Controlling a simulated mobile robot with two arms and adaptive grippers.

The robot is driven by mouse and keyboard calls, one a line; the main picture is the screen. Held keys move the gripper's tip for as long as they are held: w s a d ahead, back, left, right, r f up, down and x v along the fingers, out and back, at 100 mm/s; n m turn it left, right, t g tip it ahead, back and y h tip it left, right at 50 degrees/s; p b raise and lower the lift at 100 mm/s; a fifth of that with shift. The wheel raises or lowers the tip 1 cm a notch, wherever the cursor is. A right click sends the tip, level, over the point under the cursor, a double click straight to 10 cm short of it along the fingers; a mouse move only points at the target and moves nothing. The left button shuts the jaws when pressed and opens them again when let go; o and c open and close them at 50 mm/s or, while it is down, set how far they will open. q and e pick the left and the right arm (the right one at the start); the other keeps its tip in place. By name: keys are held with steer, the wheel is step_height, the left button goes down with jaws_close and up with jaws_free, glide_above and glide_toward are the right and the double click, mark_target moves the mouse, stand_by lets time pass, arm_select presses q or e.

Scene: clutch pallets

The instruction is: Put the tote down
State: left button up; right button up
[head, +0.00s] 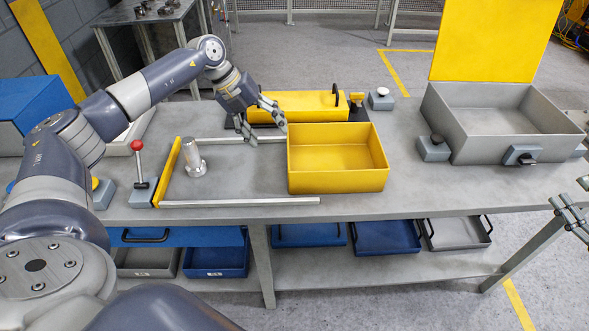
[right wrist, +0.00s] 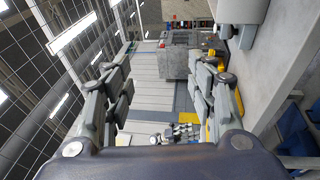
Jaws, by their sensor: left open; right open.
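The yellow tote (head: 338,181) rests on the grey workbench (head: 430,195), upright and empty inside. Its left end sits between the ends of two metal rails. My left gripper (head: 262,132) is open just behind the tote's upper left corner, with one finger close to the rim; I cannot tell whether it touches. My right gripper (head: 572,212) is at the right edge of the head view, off the bench's right side. In the right wrist view my right gripper (right wrist: 160,95) is open and empty.
A metal cylinder (head: 195,160) stands between the rails, left of the tote. A red-knobbed lever (head: 140,165) stands further left. Bench between tote and bin is clear.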

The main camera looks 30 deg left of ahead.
steer(key=v, duration=0.7)
stand_by(0.4)
